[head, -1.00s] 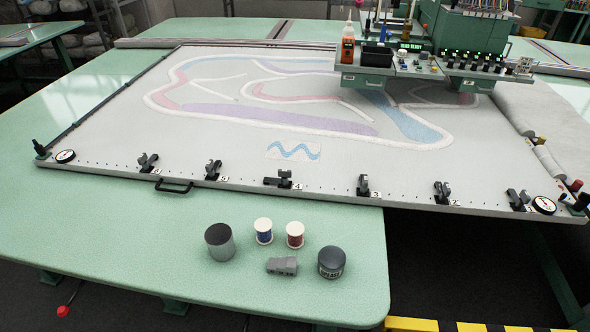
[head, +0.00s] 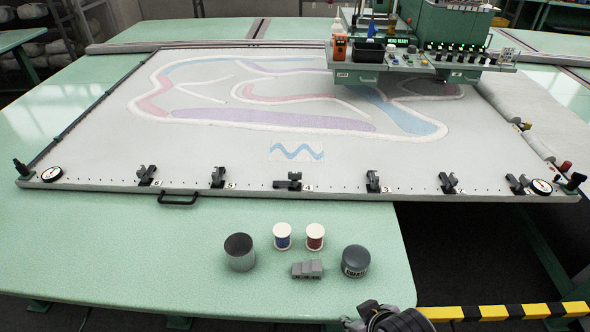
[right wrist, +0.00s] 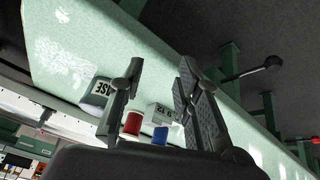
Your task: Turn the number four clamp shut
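The number four clamp (head: 288,181) is a black clamp on the front rail of the tufting frame (head: 330,190), left of its "4" label. Its dark lever lies lengthwise along the rail, unlike the neighbouring clamps, whose levers point more up and back. My right gripper (head: 368,312) shows partly at the bottom edge of the head view, well in front of the rail and away from the clamp. In the right wrist view its two fingers (right wrist: 160,72) are spread apart with nothing between them. My left gripper is not in view.
Clamp five (head: 218,178) and clamp three (head: 373,181) flank it. A black handle (head: 178,202) sticks out in front. On the green table stand a grey can (head: 239,252), blue spool (head: 283,237), red spool (head: 315,238), grey block (head: 307,269) and dark jar (head: 355,261).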

